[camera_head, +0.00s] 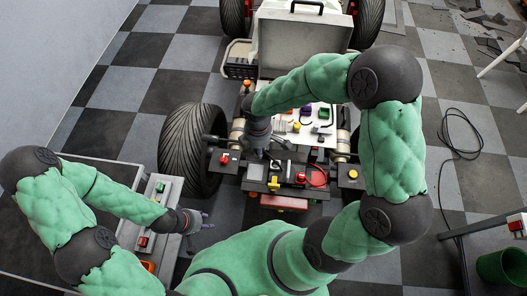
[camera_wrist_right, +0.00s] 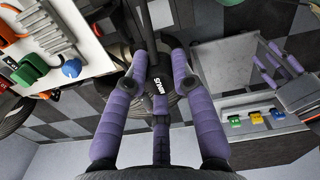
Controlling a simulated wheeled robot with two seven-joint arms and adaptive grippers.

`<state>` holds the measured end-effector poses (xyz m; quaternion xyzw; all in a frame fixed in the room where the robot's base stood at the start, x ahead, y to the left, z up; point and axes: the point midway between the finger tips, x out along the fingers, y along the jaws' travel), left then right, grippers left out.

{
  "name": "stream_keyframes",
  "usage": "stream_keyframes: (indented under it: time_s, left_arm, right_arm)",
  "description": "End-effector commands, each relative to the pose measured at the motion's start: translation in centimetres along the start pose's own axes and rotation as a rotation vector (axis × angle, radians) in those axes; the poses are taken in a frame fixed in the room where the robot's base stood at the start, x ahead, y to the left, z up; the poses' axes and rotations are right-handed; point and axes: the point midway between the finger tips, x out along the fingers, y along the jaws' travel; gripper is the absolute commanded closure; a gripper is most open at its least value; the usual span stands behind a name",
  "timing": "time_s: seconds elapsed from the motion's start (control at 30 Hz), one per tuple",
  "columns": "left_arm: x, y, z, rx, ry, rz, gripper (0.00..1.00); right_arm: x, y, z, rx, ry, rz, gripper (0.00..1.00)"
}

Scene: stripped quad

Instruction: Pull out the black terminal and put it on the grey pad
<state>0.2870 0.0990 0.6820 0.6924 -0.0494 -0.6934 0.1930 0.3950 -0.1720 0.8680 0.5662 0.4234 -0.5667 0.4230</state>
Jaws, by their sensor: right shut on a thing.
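My right gripper (camera_head: 268,148) reaches down over the front of the quad, its fingers partly hidden by the arm in the head view. In the right wrist view its purple-padded fingers (camera_wrist_right: 158,62) are closed around a dark piece, which looks like the black terminal (camera_wrist_right: 147,30); its ends are hard to make out. My left gripper (camera_head: 197,218) is beside the bench at the left, its fingers spread and empty.
The quad's front carries a red knob (camera_head: 224,158) and a yellow block (camera_head: 273,183). A white tray (camera_head: 310,125) with coloured parts lies behind. A large tyre (camera_head: 190,150) stands left of the quad. The bench (camera_head: 110,178) at the left holds a strip with coloured parts.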

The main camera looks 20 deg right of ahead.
Motion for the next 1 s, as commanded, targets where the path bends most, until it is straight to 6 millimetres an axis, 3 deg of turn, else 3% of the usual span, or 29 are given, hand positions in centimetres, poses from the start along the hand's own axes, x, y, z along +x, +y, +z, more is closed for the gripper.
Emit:
stream_keyframes:
  time_s: [0.37,0.7,1.0]
  left_arm:
    - [0.0,0.0,0.0,0.0,0.0,0.0,0.6]
    - [-0.3,0.1,0.0,0.0,0.0,0.0,0.6]
    - [-0.2,0.1,0.0,0.0,0.0,0.0,0.6]
  right_arm:
    - [0.0,0.3,-0.2,0.0,0.0,0.001,1.0]
    - [-0.1,2.3,-1.6,0.0,0.001,0.001,1.0]
    - [0.0,2.3,-1.6,0.0,0.0,0.001,1.0]
